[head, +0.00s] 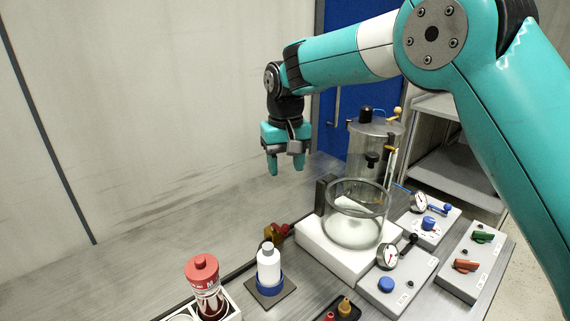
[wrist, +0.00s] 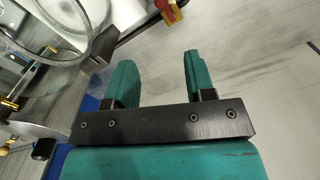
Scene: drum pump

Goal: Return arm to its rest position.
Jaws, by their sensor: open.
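My gripper (head: 287,165) hangs from my teal arm in the upper middle of the head view, fingers pointing down. It is above the back of the bench, left of the glass vessel and apart from it. In the wrist view my gripper (wrist: 160,78) shows two teal fingers spread apart with nothing between them. The wrist view shows bench surface beyond the fingers.
A glass vessel (head: 345,228) stands on a white block. Behind it is a clear drum (head: 373,150) with fittings. Control boxes (head: 398,285) stand at right. A white bottle (head: 268,262) and a red-capped bottle (head: 203,272) stand in front. The back left bench is clear.

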